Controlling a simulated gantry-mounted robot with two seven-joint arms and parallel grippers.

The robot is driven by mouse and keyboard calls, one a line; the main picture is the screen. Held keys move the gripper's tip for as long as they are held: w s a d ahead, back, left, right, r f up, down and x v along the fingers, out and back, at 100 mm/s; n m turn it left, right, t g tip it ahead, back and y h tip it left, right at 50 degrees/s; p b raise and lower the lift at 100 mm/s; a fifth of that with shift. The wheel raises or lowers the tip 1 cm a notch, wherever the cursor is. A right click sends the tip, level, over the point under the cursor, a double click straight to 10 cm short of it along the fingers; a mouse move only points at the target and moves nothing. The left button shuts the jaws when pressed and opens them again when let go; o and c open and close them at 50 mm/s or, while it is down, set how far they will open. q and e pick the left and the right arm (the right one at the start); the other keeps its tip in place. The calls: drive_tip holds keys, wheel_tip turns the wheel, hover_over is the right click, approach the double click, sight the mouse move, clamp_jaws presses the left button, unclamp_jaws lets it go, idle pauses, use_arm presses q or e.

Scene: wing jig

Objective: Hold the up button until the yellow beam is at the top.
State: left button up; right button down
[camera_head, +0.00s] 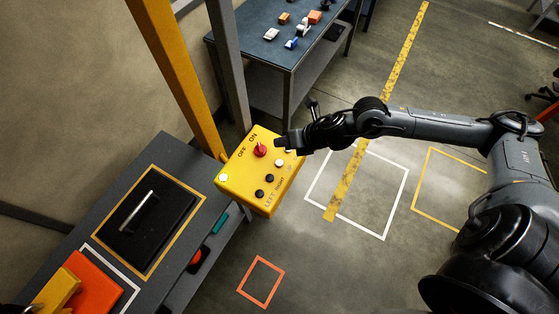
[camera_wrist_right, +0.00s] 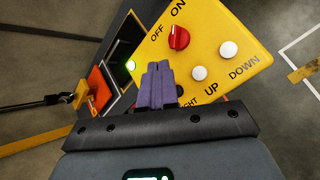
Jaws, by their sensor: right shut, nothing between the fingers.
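The yellow control box (camera_head: 238,178) stands beside the workbench, with a red OFF/ON knob (camera_head: 260,150). In the right wrist view, the white UP button (camera_wrist_right: 199,73) is in plain sight, with the white DOWN button (camera_wrist_right: 229,49) beyond it. My right gripper (camera_head: 280,142) is shut and empty, over the box face in the head view. In the right wrist view its fingertips (camera_wrist_right: 158,66) appear left of the UP button; I cannot tell whether they touch the box. A tall yellow beam (camera_head: 178,75) rises behind the box; its top is out of view. My left gripper is not seen.
The grey workbench (camera_head: 165,150) holds a black panel with a handle (camera_head: 138,212) and an orange block (camera_head: 95,285). A grey post (camera_head: 228,65) stands near the box. A blue-topped table (camera_head: 258,50) with small parts is behind. Marked floor at the right is clear.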

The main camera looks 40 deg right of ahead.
drive_tip(key=shift+f, duration=0.15)
drive_tip(key=b, duration=0.6)
hover_over(282, 163)
wheel_tip(282, 163, down, 7)
drive_tip(key=shift+r, duration=0.1)
drive_tip(key=shift+f+b, duration=0.75)
drive_tip(key=shift+f, duration=0.15)
drive_tip(key=shift+f, duration=0.1)
idle(1.2)
drive_tip(key=shift+f+b, duration=0.25)
drive_tip(key=shift+b, duration=0.1)
drive_tip(key=shift+f+b, duration=0.5)
idle(0.6)
idle(1.9)
